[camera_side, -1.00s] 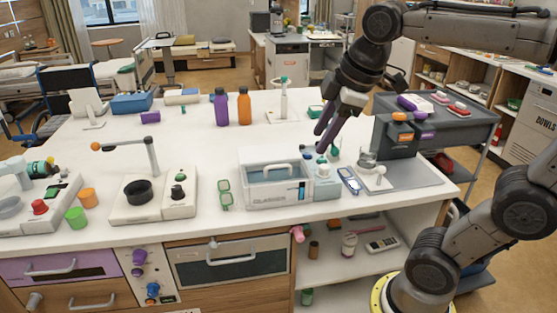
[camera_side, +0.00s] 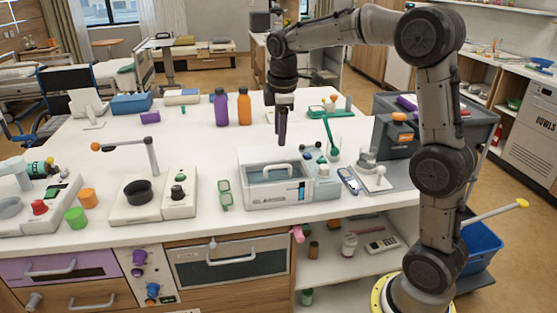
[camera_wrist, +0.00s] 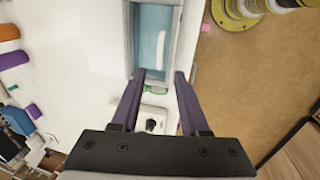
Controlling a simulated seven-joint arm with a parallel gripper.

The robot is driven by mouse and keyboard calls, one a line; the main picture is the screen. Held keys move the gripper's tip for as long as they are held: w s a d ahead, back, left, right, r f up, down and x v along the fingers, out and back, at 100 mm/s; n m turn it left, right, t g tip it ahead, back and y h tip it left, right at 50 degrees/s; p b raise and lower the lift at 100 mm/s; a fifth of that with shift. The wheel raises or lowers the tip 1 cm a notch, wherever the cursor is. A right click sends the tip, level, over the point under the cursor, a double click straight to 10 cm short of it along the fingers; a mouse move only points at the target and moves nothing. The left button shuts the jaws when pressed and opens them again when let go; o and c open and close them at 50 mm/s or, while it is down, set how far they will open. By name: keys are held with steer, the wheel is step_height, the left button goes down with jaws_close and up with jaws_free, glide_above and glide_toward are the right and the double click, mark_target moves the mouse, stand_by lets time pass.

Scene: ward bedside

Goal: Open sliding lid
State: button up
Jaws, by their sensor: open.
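The box (camera_side: 270,196) is white and stands near the front edge of the bench. Its top holds a pale blue, see-through lid panel (camera_side: 270,176) with a white bar handle (camera_side: 272,165). In the wrist view the box rim (camera_wrist: 130,40) runs up the top middle, with the blue panel (camera_wrist: 147,50) and white handle (camera_wrist: 162,25) inside it. My gripper (camera_side: 282,142) points down, apart from the box, above it in the side view. Its two purple fingers are spread and empty in the wrist view (camera_wrist: 160,76). I cannot tell whether the lid is fully closed.
Green glasses (camera_side: 225,195) and a knob unit (camera_side: 180,196) stand left of the box. Blue glasses (camera_side: 349,181) and a grey tray (camera_side: 400,180) are to its right. Purple (camera_side: 221,108) and orange (camera_side: 243,108) bottles stand behind. The bench front edge is close.

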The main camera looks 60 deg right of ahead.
mark_target(279, 167)
steer(key=f, duration=0.3)
steer(key=w+d+f, duration=0.1)
steer(key=f, duration=0.5)
steer(key=shift+w+d+f, duration=0.15)
steer(key=shift+d+f, duration=0.05)
steer(key=shift+f, duration=0.15)
jaws_close()
stand_by(0.9)
